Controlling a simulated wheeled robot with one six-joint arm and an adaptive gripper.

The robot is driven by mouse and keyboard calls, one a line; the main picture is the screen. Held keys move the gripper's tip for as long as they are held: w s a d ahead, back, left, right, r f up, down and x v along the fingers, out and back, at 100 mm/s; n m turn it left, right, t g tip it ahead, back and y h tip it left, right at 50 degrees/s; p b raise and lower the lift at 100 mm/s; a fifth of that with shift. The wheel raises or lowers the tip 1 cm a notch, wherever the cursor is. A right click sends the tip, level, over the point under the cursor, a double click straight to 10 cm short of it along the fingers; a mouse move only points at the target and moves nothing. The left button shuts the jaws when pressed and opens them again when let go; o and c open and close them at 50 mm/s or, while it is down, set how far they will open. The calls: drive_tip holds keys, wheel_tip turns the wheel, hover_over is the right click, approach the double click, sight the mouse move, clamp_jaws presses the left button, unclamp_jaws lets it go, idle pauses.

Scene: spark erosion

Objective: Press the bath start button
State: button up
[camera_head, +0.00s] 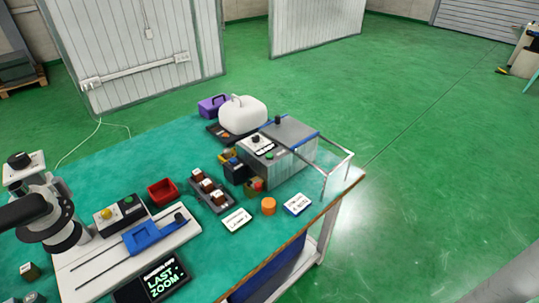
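A grey metal box that looks like the bath (293,134) stands near the right end of the green-topped table. Its sloped pale front panel has a black knob (255,139), a small dark display and a small green button (269,156). I cannot read any label there. A second box (104,225) at the left carries a yellow button (106,213) and a green button (129,199). Part of my arm shows at the left edge, well left of the bath. I cannot make out my gripper's fingers in this view.
A wire frame (340,156) sticks out right of the bath. Before it lie an orange cylinder (268,206) and cards. Between the boxes are a red bin (162,192) and a grey rack (213,199). A white rounded container (243,115) stands behind. Floor at right is clear.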

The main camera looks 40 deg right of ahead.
clamp_jaws()
idle(1.1)
